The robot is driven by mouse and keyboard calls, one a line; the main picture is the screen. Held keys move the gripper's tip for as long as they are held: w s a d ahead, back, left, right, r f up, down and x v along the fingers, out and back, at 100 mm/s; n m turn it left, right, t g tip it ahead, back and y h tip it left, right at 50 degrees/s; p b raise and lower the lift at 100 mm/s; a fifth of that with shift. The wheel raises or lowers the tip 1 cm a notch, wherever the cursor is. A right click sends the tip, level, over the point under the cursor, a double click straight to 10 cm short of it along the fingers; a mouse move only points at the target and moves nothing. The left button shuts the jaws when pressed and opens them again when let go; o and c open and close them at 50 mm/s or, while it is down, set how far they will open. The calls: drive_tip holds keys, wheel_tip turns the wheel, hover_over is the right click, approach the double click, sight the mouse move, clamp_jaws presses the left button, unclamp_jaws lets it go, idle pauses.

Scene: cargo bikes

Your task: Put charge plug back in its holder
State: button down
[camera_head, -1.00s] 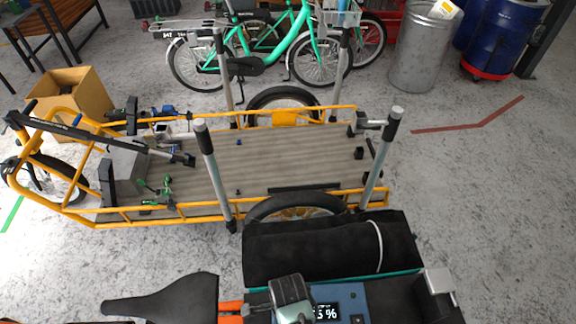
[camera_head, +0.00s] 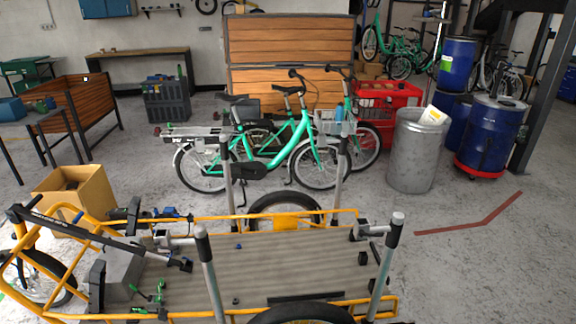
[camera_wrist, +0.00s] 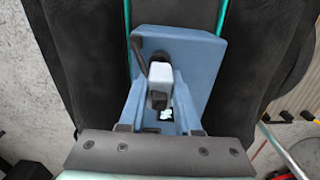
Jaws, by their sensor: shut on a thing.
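In the wrist view my gripper (camera_wrist: 159,92) reaches out over a blue panel (camera_wrist: 208,62) and is shut on a small pale-and-black piece, which looks like the charge plug (camera_wrist: 160,73). A bright display mark shows on the panel just below the held piece. A dark bar-like part stands on the panel to the left of the plug. I cannot make out the plug's holder clearly, nor whether the plug touches the panel. The head view shows neither my gripper nor the plug now.
Black padded surfaces (camera_wrist: 80,55) flank the panel. In the head view a yellow cargo bike (camera_head: 225,265) with upright posts fills the front. Green bikes (camera_head: 270,150), a metal bin (camera_head: 412,155) and blue drums (camera_head: 490,135) stand behind.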

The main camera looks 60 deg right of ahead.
drive_tip(key=shift+f+b, duration=1.05)
drive_tip(key=shift+f, duration=0.5)
drive_tip(key=c, duration=0.5)
unclamp_jaws()
drive_tip(key=shift+r, duration=0.1)
wheel_tip(320, 180, up, 13)
drive_tip(key=shift+f+p, duration=0.1)
drive_tip(key=shift+p, duration=0.3)
